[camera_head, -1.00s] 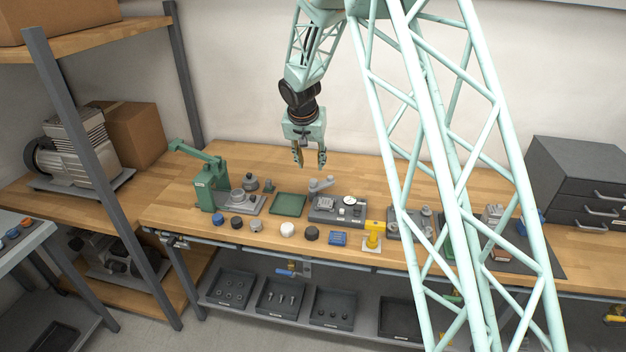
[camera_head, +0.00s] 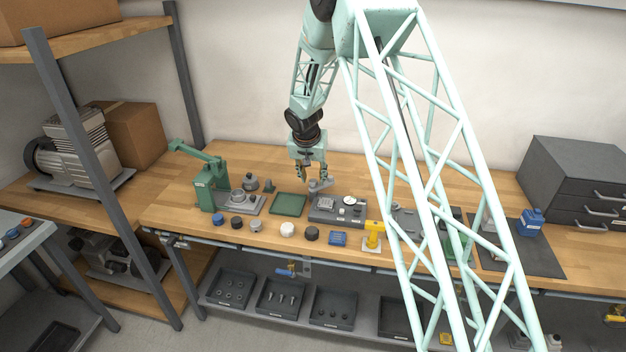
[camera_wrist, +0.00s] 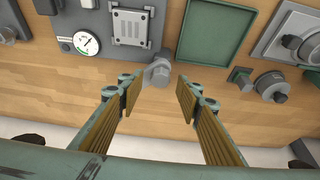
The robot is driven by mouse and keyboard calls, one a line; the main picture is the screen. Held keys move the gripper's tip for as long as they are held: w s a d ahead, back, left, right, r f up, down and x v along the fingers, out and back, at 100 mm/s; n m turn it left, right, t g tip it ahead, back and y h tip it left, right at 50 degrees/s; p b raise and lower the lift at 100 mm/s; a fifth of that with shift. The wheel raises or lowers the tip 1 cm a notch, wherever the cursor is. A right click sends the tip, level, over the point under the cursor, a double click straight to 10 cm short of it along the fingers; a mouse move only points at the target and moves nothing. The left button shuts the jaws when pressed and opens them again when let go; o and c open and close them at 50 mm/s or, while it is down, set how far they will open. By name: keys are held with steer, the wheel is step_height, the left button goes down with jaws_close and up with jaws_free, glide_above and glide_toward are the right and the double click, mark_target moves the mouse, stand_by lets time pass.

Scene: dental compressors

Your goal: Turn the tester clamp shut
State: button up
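The tester (camera_head: 336,214) is a dark grey block with a round gauge and a ribbed plate, standing on the bench. It also shows at the top of the wrist view (camera_wrist: 108,20). Its clamp (camera_head: 319,187) is a light grey lever on a post at the tester's back edge. In the wrist view the clamp (camera_wrist: 158,73) appears as a rounded grey end between and beyond my fingertips. My gripper (camera_head: 307,177) is open and empty, pointing down just above and slightly left of the clamp. Its two fingers (camera_wrist: 158,92) are apart, and I see no contact with the clamp.
A green tray (camera_head: 289,204) lies left of the tester, with a green press (camera_head: 206,185) farther left. The bench behind the tester is clear.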

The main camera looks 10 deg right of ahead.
steer(key=shift+w+d+f, duration=0.1)
steer(key=shift+w+f, duration=0.1)
steer(key=shift+f, duration=0.4)
steer(key=shift+c, duration=0.7)
jaws_close()
